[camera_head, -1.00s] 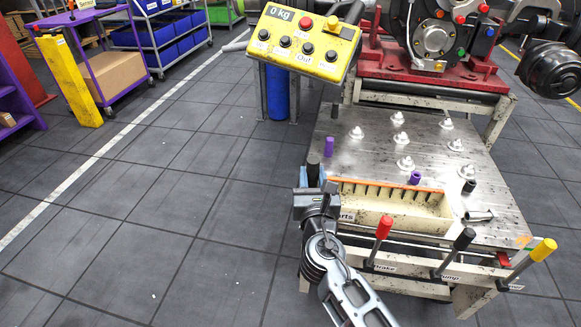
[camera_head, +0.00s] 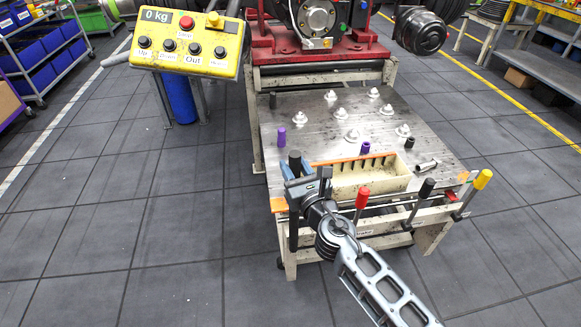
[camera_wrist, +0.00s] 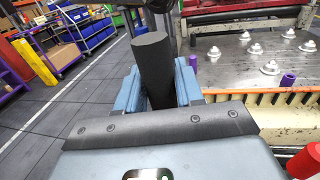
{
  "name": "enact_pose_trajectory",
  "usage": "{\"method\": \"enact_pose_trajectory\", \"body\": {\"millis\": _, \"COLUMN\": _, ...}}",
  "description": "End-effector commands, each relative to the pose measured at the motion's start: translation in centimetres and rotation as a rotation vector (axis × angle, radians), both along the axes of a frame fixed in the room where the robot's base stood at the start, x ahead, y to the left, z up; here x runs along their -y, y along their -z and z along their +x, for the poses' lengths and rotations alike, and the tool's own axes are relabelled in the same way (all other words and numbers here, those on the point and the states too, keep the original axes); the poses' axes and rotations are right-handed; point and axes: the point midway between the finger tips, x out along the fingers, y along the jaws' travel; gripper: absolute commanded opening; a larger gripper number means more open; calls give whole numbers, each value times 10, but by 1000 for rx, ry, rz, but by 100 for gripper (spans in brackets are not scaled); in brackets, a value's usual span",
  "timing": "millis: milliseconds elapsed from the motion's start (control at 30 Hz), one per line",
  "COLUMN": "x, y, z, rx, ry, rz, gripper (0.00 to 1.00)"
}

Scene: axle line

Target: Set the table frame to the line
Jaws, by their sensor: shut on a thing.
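The table frame has a scuffed steel top (camera_head: 310,138) and cream legs, and stands in the middle of the head view. In the wrist view its top (camera_wrist: 232,72) shows at the right. My gripper (camera_head: 296,178) is at the table's front left corner, shut on a black upright handle (camera_wrist: 153,65). The handle's top stands up between the blue finger pads, and its lower part is mostly hidden. A white floor line (camera_head: 50,144) runs along the left, and a yellow floor line (camera_head: 513,115) along the right.
Red, black (camera_head: 427,187) and yellow (camera_head: 482,179) levers stand along the table's front edge. A yellow control box (camera_head: 187,60) reading 0 kg is at the back left. A red machine base (camera_head: 330,50) stands behind the table.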

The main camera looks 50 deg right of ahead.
Motion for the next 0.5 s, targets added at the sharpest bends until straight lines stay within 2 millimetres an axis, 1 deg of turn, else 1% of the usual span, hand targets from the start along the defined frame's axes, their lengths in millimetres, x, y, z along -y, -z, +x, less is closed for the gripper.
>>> {"method": "enact_pose_trajectory", "body": {"millis": 33, "x": 5, "y": -3, "z": -2, "rx": 3, "ry": 11, "rz": -3, "gripper": 0}}
{"method": "enact_pose_trajectory", "body": {"millis": 233, "x": 6, "y": -3, "z": -4, "rx": 2, "ry": 15, "rz": -3, "gripper": 0}}
{"method": "enact_pose_trajectory", "body": {"millis": 267, "x": 6, "y": -3, "z": -4, "rx": 2, "ry": 16, "rz": -3, "gripper": 40}}
{"method": "enact_pose_trajectory", "body": {"millis": 433, "x": 5, "y": -2, "z": -3, "rx": 1, "ry": 14, "rz": -3, "gripper": 55}}
{"method": "enact_pose_trajectory", "body": {"millis": 500, "x": 5, "y": -2, "z": -3, "rx": 1, "ry": 12, "rz": -3, "gripper": 55}}
